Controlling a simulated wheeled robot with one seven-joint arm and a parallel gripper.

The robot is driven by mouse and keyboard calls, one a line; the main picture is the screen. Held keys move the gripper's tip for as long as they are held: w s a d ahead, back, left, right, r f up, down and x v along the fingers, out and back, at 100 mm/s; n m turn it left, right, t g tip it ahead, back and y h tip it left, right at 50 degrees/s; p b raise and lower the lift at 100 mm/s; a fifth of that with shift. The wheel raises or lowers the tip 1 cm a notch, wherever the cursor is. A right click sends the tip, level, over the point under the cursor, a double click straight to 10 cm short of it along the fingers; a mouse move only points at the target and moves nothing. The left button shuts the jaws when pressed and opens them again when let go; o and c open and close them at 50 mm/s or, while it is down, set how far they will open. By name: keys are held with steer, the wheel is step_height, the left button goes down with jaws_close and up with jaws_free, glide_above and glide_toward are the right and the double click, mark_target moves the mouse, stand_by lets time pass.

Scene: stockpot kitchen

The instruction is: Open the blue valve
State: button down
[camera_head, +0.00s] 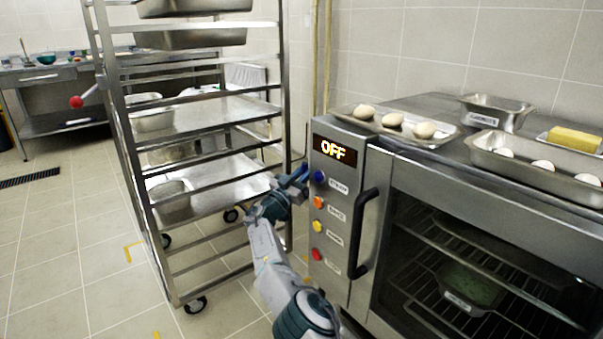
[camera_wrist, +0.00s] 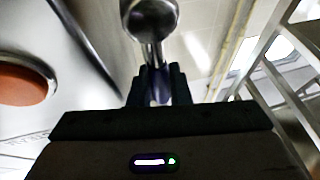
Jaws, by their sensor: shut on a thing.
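My gripper (camera_head: 292,184) is at the left side of the oven's control panel, close to the round blue knob (camera_head: 319,177). In the wrist view the two dark fingers (camera_wrist: 159,84) are shut on a dark blue piece (camera_wrist: 160,96), taken to be the blue valve's handle. A shiny metal fitting (camera_wrist: 150,18) sits just above the fingertips. The fingers and arm hide much of the valve in the head view. Whether the handle is turned cannot be told. The panel display (camera_head: 334,150) reads OFF.
An orange knob (camera_head: 319,203), also close by in the wrist view (camera_wrist: 22,85), a yellow knob (camera_head: 318,228) and a red knob (camera_head: 316,254) sit below the blue one. The oven door handle (camera_head: 364,235) juts out at right. A metal rack (camera_head: 128,165) stands close at left.

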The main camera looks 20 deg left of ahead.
steer(key=shift+a, duration=0.1)
steer(key=c, duration=1.4)
jaws_free()
steer(key=shift+s, duration=0.1)
steer(key=shift+o, duration=0.2)
steer(key=shift+w+d, duration=0.2)
steer(key=shift+d, duration=0.05)
steer(key=shift+s+a+f, duration=0.1)
